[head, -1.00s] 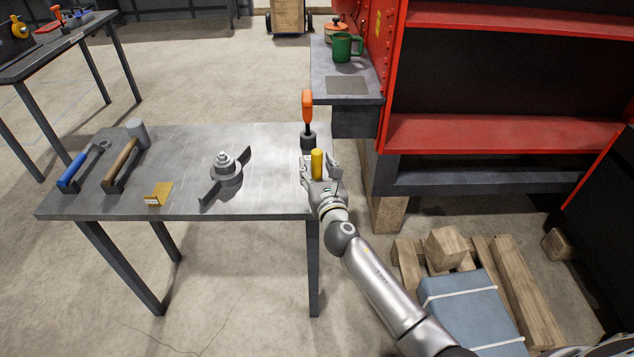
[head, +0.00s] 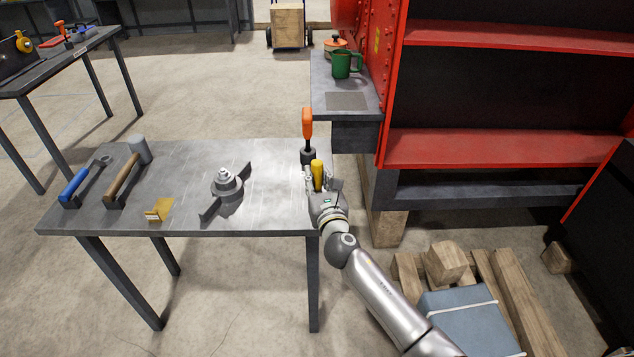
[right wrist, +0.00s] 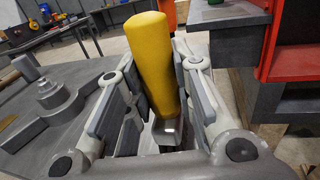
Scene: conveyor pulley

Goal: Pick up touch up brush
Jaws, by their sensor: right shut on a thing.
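The touch up brush (head: 318,173) shows as an upright yellow handle at the right end of the metal table. In the right wrist view the yellow handle (right wrist: 154,62) stands between the two fingers, tilted slightly. My right gripper (head: 320,186) is shut on it; in the right wrist view the gripper (right wrist: 155,110) has a finger on each side. The lower end of the brush is hidden by the fingers, so I cannot tell whether it touches the table. My left gripper is not in view.
An orange-handled tool (head: 307,125) stands just behind the gripper. The metal table (head: 285,200) also bears a pulley-like part (head: 227,184), a yellow bracket (head: 160,209), a hammer (head: 124,178) and a blue-handled tool (head: 76,183). A ledge with a green mug (head: 342,64) is at the back right.

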